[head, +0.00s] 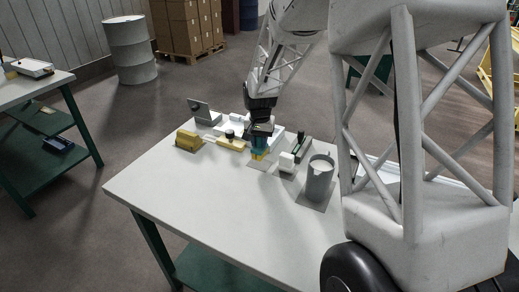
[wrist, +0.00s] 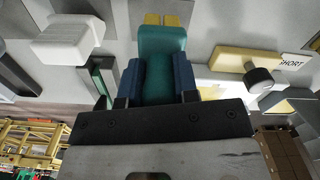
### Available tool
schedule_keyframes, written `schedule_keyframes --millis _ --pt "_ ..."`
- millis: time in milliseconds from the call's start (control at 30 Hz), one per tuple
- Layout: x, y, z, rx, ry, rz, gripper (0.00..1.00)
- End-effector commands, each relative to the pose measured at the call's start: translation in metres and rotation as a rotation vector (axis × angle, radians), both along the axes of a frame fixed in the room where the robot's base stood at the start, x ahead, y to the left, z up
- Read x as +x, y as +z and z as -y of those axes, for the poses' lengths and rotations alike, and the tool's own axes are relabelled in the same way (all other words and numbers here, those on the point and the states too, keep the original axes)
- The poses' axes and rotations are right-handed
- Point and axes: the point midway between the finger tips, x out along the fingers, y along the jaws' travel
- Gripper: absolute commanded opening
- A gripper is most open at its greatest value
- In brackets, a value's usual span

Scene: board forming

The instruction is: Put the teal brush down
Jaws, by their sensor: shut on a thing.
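The teal brush (wrist: 162,48) is held between the two blue pads of my gripper (wrist: 158,76) in the wrist view. Its yellow bristle end (wrist: 161,20) sticks out past the fingertips. In the head view my gripper (head: 261,133) points down over the middle of the work table (head: 190,185), with the teal brush (head: 259,144) below it, bristles down. The bristles are at or just above a grey patch (head: 262,164) on the table; I cannot tell whether they touch.
A white block (head: 287,161), a dark green bar (head: 302,149) and a grey cup (head: 320,179) stand to the right. A beige board with a black knob (head: 231,142) and a yellow block (head: 187,139) are left. A metal bracket (head: 200,110) stands behind. The table's front is clear.

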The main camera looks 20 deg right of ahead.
Motion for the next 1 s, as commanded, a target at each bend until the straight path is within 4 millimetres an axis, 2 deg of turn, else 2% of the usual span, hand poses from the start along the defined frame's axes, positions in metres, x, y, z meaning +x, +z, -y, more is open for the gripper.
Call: schedule_keyframes --millis 167,533,1000 --pt "0.0 -0.002 0.0 0.0 0.0 0.0 0.02" --pt "0.0 -0.033 0.0 0.0 0.0 0.0 0.02" --pt "0.0 -0.038 0.0 0.0 0.0 0.0 0.02"
